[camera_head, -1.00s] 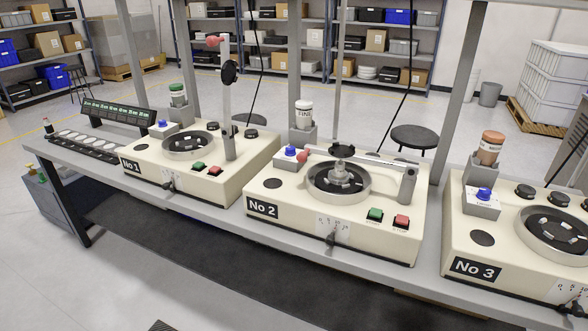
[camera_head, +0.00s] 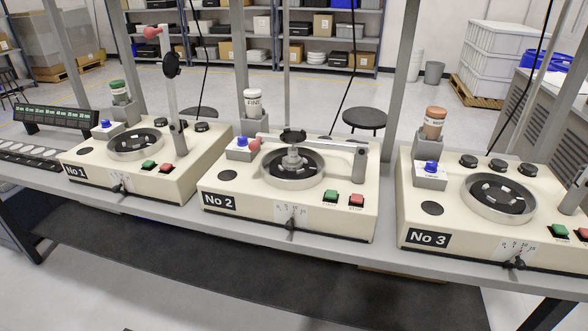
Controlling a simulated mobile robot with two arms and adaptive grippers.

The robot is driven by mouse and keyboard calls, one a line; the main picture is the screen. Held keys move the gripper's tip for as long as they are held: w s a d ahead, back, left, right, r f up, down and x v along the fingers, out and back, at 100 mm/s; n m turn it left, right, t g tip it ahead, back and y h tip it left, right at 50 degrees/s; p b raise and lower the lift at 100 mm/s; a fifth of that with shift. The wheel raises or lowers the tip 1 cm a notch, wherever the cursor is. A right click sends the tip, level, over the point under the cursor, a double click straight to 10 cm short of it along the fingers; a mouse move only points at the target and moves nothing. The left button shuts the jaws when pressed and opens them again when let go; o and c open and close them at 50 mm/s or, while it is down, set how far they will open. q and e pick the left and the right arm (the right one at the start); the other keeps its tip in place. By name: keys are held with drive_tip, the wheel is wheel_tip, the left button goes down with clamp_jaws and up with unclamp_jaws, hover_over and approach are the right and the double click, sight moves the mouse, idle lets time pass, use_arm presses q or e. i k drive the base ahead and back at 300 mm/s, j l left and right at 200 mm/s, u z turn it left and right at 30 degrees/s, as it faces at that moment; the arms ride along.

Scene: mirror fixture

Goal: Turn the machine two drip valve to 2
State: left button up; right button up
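Machine two is the cream box labelled No 2 (camera_head: 270,209) in the middle of the bench. Its horizontal arm is lowered over the round polishing bowl (camera_head: 293,172). A white-labelled bottle (camera_head: 253,105) stands in a grey holder (camera_head: 250,130) at its back left, above a small box with a blue knob (camera_head: 241,142). A black lever knob (camera_head: 290,223) sits on its front edge below a numbered scale (camera_head: 291,211); the exact setting is too small to read. Neither of my grippers is in view.
Machine No 1 (camera_head: 110,180) stands to the left with its arm raised. Machine No 3 (camera_head: 470,231) stands to the right. Grey upright posts (camera_head: 399,90) rise behind the bench. A dark mat (camera_head: 200,265) covers the floor in front. A black stool (camera_head: 364,119) stands behind.

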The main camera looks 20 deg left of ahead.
sight(241, 141)
drive_tip(key=j+u, duration=0.15)
drive_tip(key=u, duration=0.2)
drive_tip(key=j+u, duration=0.15)
drive_tip(key=u, duration=0.2)
